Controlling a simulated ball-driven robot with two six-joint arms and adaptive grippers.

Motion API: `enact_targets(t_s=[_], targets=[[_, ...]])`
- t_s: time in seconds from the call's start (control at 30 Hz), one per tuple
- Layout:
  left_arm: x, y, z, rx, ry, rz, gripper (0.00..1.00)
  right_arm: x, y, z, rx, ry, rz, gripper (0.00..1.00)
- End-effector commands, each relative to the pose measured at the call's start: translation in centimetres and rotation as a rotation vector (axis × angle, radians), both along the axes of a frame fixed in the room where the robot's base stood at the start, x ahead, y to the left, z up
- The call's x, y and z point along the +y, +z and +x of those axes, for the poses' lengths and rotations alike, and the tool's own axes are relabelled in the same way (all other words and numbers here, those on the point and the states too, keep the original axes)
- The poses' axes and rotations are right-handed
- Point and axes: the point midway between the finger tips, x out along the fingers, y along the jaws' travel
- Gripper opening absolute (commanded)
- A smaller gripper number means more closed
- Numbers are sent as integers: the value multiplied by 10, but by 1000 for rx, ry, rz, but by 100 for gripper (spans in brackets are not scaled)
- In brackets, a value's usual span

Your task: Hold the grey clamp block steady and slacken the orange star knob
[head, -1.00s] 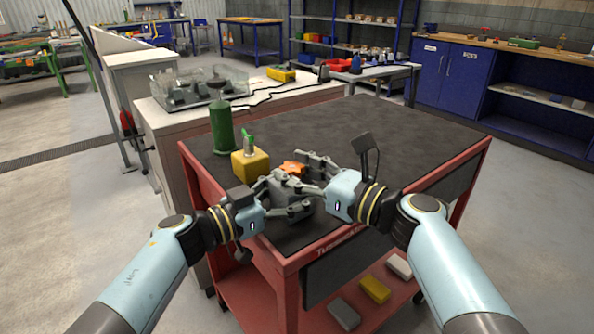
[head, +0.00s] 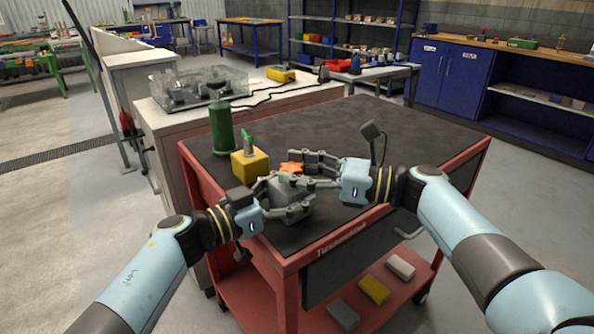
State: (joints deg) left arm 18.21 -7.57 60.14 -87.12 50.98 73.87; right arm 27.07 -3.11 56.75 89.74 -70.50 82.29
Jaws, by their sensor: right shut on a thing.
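The grey clamp block (head: 293,190) sits near the front left of the dark-topped red cart. My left gripper (head: 284,198) comes in from the left, with a finger on each side of the block, and looks shut on it. The orange star knob (head: 291,168) shows just behind the block, partly covered. My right gripper (head: 302,169) comes in from the right and is shut on the knob. Its fingertips and the knob's lower part are hard to make out among the grey fingers.
A yellow block (head: 250,164) with a small green-topped piece and a green cylinder (head: 221,129) stand at the cart's left edge. The cart top (head: 385,135) is clear behind and right. Grey and yellow bars lie on the lower shelf (head: 318,287).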

Motion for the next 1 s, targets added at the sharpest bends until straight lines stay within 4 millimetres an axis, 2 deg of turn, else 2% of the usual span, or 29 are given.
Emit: enact_targets(t_s=[0.43, 1.0], targets=[[-2, 1, -1, -3, -6, -1, 6, 0, -2, 4, 2, 212, -7, 7], [-2, 1, -1, -2, -6, -3, 6, -1, -2, 2, 4, 259, -3, 7]])
